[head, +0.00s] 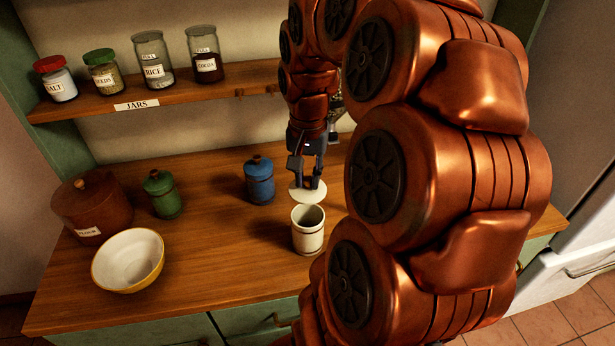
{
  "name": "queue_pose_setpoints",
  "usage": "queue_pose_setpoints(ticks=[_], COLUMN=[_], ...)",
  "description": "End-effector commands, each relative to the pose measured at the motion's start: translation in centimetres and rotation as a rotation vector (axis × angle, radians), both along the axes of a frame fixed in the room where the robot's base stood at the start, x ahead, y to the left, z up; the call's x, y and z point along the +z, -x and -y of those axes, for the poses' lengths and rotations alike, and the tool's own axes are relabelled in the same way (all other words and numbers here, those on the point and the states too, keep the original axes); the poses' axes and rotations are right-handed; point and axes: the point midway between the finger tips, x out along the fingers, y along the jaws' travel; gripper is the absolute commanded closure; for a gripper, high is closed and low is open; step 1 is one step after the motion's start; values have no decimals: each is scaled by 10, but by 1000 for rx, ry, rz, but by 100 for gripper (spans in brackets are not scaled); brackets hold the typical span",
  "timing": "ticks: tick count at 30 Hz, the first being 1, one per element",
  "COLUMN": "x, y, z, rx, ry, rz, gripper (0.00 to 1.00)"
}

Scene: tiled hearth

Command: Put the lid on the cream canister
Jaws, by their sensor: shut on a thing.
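The cream canister (308,236) stands upright and open-topped on the wooden counter, near its front, with dark bands around it. My gripper (309,184) points down and is shut on the pale round lid (298,193). In this view a small gap shows between the lid and the canister rim. The lid's knob is mostly hidden between my fingers.
A blue canister (260,181) and a green canister (163,195), both lidded, stand to the left. A flour crock (92,208) and a cream bowl (128,261) are farther left. Several jars stand on the shelf (205,84) above. The counter (215,250) between bowl and cream canister is clear.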

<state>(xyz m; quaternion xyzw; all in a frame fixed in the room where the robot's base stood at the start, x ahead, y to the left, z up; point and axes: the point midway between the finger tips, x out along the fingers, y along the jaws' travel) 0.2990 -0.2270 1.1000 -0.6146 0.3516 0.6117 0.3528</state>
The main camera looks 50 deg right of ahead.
Motion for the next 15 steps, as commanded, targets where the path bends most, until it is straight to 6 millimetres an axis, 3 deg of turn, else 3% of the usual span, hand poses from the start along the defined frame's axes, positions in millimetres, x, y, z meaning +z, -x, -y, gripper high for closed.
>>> queue_pose_setpoints(ticks=[15], x=[-33], y=[1], z=[-1], rx=[3], ry=[-2], rz=[-4], gripper=[100])
